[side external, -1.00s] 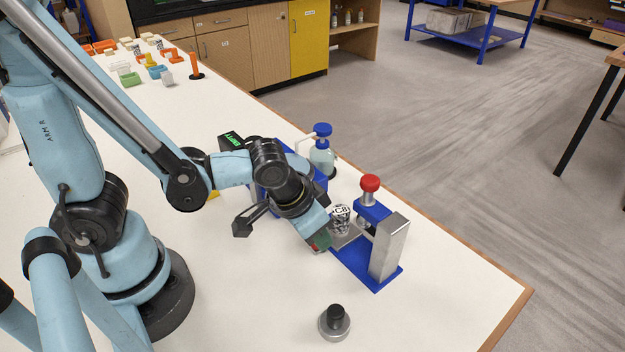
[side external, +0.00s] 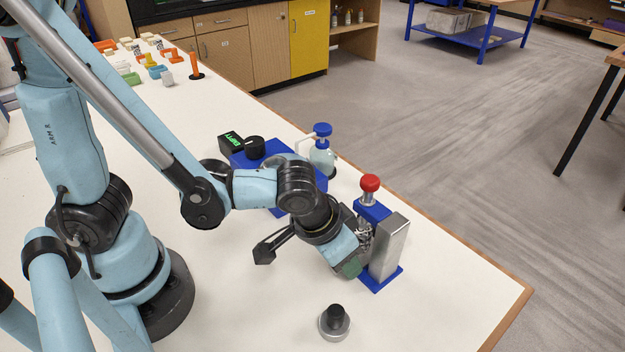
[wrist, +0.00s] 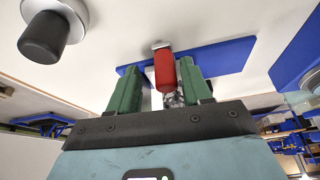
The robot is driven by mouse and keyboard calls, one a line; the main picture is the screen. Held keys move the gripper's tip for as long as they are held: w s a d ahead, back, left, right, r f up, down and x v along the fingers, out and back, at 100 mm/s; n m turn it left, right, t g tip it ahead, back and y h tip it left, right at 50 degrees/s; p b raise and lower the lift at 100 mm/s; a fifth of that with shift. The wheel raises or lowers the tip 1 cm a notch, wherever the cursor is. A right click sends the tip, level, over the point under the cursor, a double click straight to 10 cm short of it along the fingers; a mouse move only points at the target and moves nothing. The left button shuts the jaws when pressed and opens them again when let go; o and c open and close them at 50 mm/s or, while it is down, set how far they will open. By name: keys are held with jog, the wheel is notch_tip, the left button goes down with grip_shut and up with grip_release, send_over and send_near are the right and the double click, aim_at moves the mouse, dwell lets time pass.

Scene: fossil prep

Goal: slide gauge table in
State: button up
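The gauge has a blue base (side external: 385,282), a grey metal column (side external: 389,247) and a red knob (side external: 370,183) on top of its plunger. My gripper (side external: 350,265), with green fingers, is low in front of the gauge, close to the column. A patterned specimen (side external: 364,238) is beside the column, partly hidden by my gripper.
A black-knobbed metal piece (side external: 334,322) stands on the white bench in front. Behind my arm are a blue device with a green display (side external: 231,142) and a blue-capped bottle (side external: 322,157). The bench's wooden edge (side external: 452,242) is to the right. The front bench is mostly clear.

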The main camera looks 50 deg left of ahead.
jog(key=shift+a+r, duration=0.15)
jog(key=v, duration=1.1)
jog(key=shift+s+r, duration=0.15)
jog(key=shift+r, duration=0.25)
dwell(0.4)
jog(key=w+a+n+t, duration=0.1)
jog(key=w+a, duration=0.4)
jog(key=a, duration=0.9)
jog(key=shift+a+r+t+y, duration=0.15)
jog(key=shift+r+t+y, duration=0.15)
jog(key=shift+t, duration=0.5)
